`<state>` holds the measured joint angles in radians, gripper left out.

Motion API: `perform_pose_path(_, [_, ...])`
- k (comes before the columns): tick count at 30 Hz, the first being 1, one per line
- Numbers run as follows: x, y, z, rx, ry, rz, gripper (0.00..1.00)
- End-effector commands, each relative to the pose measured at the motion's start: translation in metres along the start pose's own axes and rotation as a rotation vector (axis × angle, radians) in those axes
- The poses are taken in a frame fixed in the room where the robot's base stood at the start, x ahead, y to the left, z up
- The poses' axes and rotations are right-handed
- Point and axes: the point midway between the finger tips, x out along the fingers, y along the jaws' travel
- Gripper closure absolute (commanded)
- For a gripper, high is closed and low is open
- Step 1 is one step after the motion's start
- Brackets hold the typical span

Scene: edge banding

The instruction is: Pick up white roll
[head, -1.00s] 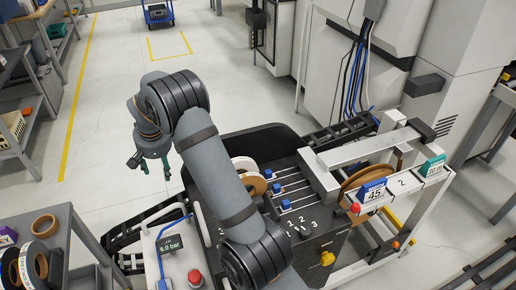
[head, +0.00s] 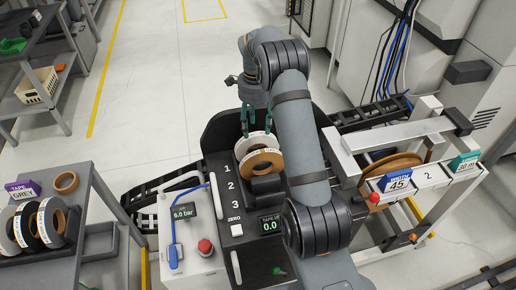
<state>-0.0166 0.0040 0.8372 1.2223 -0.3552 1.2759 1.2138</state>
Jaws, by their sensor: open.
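A white roll (head: 252,142) stands upright in the black tray of the machine, just behind a brown roll (head: 262,163) that hides its lower front. My gripper (head: 256,128) points down at the top of the white roll. Its two teal fingers are open and spread to either side of the roll's upper part. I cannot tell whether they touch it or are slightly behind it.
A shelf at left holds several upright rolls (head: 40,226), a loose brown roll (head: 66,182) and a purple tape box (head: 21,190). A large brown roll (head: 390,172) sits on the machine at right.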

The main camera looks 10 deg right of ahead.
Motion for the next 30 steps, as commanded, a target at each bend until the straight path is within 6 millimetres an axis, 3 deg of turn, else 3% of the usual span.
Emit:
perform_pose_path(7, [0.019, 0.000, -0.003, -0.003, 0.000, 0.004, 0.48])
perform_pose_path(16, [0.058, -0.002, -0.008, -0.004, -0.001, 0.001, 0.48])
perform_pose_path(23, [0.062, -0.003, -0.008, -0.004, 0.000, -0.002, 0.48])
perform_pose_path(30, [0.061, -0.003, -0.008, -0.004, 0.000, -0.002, 0.61])
